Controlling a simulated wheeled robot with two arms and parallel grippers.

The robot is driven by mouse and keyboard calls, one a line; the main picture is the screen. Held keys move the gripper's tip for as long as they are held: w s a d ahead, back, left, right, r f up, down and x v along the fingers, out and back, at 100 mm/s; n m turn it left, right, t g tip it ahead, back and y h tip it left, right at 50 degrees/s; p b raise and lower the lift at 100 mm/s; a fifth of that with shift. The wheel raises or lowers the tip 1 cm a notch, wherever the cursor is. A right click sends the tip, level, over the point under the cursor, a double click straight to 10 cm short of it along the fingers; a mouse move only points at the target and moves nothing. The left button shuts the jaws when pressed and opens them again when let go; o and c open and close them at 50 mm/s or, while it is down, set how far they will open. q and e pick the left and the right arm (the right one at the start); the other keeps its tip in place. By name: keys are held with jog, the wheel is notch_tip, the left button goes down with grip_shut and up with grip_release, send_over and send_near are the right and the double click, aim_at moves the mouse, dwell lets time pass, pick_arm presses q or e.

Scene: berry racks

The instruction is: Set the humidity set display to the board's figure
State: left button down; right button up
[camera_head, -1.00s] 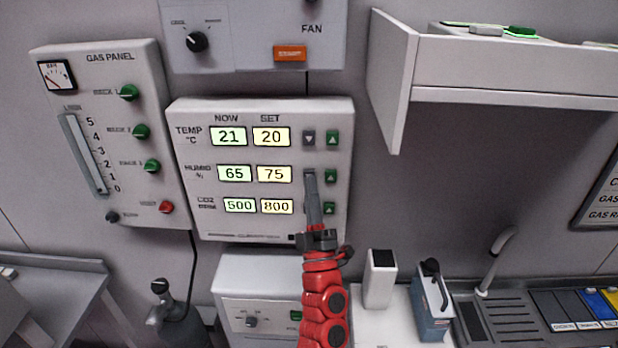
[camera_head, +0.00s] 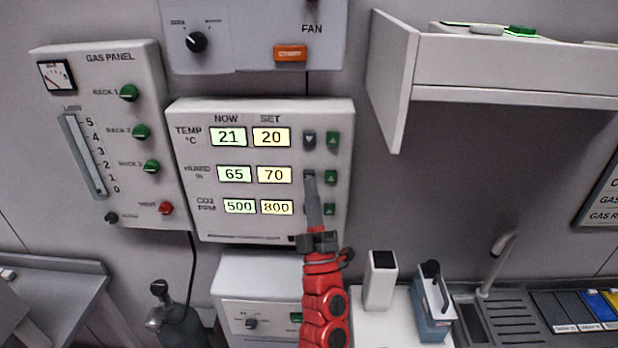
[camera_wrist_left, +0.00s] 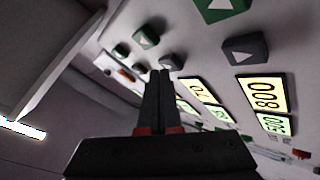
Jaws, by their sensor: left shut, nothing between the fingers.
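The humidity set display (camera_head: 273,174) on the white control panel (camera_head: 265,109) reads 70, and the humidity now display (camera_head: 234,174) beside it reads 65. The 70 also shows in the left wrist view (camera_wrist_left: 198,88). My left gripper (camera_head: 310,180) is shut and empty, its tips at the grey humidity down button, mostly hidden in the head view. In the wrist view the tips (camera_wrist_left: 160,74) lie close by that grey button (camera_wrist_left: 171,62); I cannot tell whether they touch. The green humidity up button (camera_head: 331,176) is uncovered. My right gripper is not in view.
The temperature set display (camera_head: 271,137) reads 20 and the CO2 set display (camera_head: 276,207) reads 800. A gas panel (camera_head: 75,150) hangs left, a shelf (camera_head: 510,88) upper right. A sign (camera_head: 602,195) is cut off at the right edge; no figure is readable on it.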

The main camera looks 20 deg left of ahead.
pick_arm(q)
jog(key=shift+s+d, duration=0.15)
jog(key=shift+s, duration=0.35)
jog(key=shift+s, duration=0.1)
jog(key=s, duration=0.2)
jog(key=s+d, duration=0.1)
jog(key=s, duration=0.1)
jog(key=shift+s+d, duration=0.2)
jog(key=shift+s, duration=0.1)
dwell(0.4)
